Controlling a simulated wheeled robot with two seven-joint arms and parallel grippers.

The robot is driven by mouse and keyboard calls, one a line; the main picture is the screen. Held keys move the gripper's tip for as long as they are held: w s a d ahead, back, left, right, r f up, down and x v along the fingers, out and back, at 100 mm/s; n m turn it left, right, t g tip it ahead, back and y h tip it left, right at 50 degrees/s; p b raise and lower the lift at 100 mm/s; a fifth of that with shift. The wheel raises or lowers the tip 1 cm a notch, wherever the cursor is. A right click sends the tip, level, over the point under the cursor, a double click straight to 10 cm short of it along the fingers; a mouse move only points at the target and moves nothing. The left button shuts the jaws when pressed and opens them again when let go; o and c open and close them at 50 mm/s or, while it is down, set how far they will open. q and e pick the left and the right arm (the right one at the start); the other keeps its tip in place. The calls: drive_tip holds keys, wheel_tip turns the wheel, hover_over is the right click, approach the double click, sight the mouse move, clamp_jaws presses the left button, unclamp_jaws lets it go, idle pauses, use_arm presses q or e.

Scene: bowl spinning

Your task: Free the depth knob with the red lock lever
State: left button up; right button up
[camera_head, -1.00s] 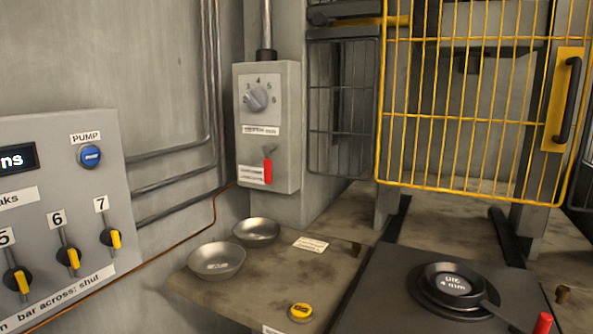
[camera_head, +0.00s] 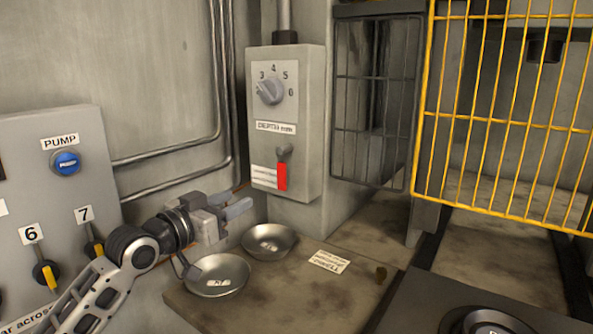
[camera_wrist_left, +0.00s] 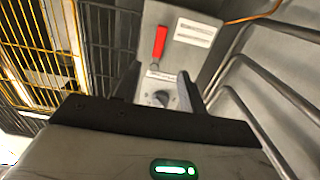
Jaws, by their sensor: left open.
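The grey depth box (camera_head: 312,120) is on the wall, with the grey depth knob (camera_head: 270,90) on a numbered dial near its top. The red lock lever (camera_head: 282,176) hangs down from a pivot below the knob. In the left wrist view the red lever (camera_wrist_left: 160,41) and the knob (camera_wrist_left: 161,98) both show, the knob between my finger tips in the picture. My left gripper (camera_head: 240,204) is open and empty, left of the box and a little lower than the lever, not touching it. My right gripper is not in view.
Two metal bowls (camera_head: 217,290) (camera_head: 269,255) stand on the bench (camera_head: 320,305) below the box. A yellow mesh guard (camera_head: 508,112) stands at the right. The pump panel (camera_head: 40,200) is at the left, behind my left arm. Pipes run along the wall.

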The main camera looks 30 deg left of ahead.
use_arm(q)
drive_tip(key=w, duration=0.1)
drive_tip(key=p, duration=0.2)
approach(280, 178)
drive_tip(key=w, duration=0.7)
drive_tip(key=w+p, duration=0.1)
drive_tip(key=w, duration=0.2)
drive_tip(key=shift+w+d, duration=0.35)
drive_tip(key=shift+d, duration=0.05)
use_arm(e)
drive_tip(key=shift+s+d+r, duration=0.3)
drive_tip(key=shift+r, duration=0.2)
use_arm(q)
clamp_jaws()
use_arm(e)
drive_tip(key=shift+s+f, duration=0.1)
